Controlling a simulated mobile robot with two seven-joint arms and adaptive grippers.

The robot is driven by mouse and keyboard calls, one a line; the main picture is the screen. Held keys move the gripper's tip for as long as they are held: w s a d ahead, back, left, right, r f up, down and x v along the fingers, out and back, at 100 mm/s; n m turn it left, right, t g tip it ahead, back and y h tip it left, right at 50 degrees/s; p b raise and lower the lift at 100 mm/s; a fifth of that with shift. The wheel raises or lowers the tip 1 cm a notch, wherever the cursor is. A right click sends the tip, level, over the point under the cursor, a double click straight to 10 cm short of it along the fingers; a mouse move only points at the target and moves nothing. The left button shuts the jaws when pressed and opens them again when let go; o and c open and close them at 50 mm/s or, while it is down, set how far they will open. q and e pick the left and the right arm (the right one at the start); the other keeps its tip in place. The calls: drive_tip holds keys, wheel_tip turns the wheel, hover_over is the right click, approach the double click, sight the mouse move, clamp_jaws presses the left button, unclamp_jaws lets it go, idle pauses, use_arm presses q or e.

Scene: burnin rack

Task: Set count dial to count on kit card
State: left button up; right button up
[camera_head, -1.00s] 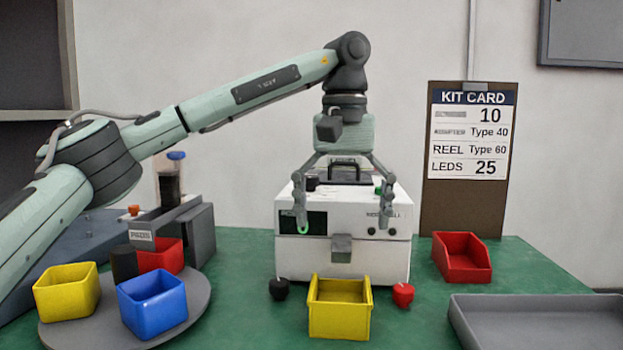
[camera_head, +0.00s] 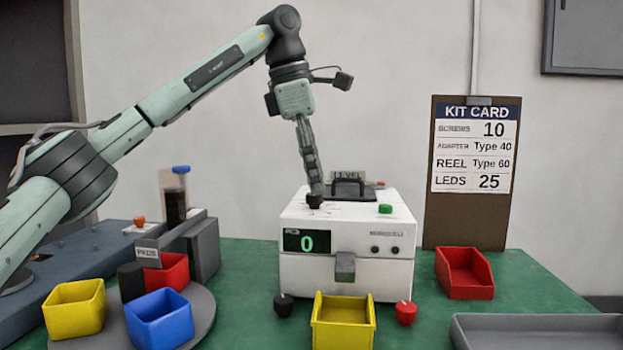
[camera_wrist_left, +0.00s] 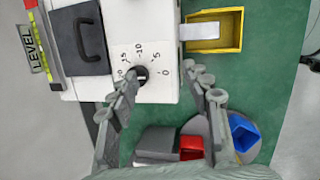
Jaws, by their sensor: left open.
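The white counting machine (camera_head: 345,258) stands on the green table, its display (camera_head: 306,241) reading 0. Its black count dial (camera_head: 314,200) is on the top at the front left. In the left wrist view the dial (camera_wrist_left: 141,74) sits beside a printed scale with 0, 5, 10 and 15 legible. My left gripper (camera_head: 314,187) is open above the dial, seen edge-on in the head view. In the wrist view the dial lies between its fingers, closer to the left one; contact cannot be told. The kit card (camera_head: 474,150) reads screws 10, adapter Type 40, reel Type 60, LEDs 25.
A green button (camera_head: 385,209) and a black handle (camera_head: 350,188) are on the machine's top. A yellow bin (camera_head: 342,335) stands in front, between black and red knobs. A red bin (camera_head: 464,274) and grey tray (camera_head: 540,325) are right; a turntable with coloured bins is left.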

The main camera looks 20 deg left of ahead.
sight(309, 195)
use_arm(q)
drive_tip(key=w+a+r+n, duration=0.2)
drive_tip(key=a+r+n, duration=0.15)
drive_tip(key=n, duration=0.45)
drive_tip(key=shift+t, duration=0.4)
drive_tip(key=x, duration=0.6)
drive_tip(key=shift+d+f+p, duration=0.1)
drive_tip(key=shift+f+p, duration=0.3)
drive_tip(key=shift+w+d+f, duration=0.15)
drive_tip(key=shift+w+f, duration=0.05)
drive_tip(key=shift+f, duration=0.3)
use_arm(e)
drive_tip(key=s+f, duration=0.2)
drive_tip(key=f, duration=0.1)
drive_tip(key=shift+d+f, duration=0.15)
drive_tip(key=shift+d, duration=0.05)
use_arm(q)
drive_tip(key=shift+c, duration=0.2)
clamp_jaws()
drive_tip(key=shift+h, duration=0.3)
use_arm(e)
drive_tip(key=shift+w, duration=0.15)
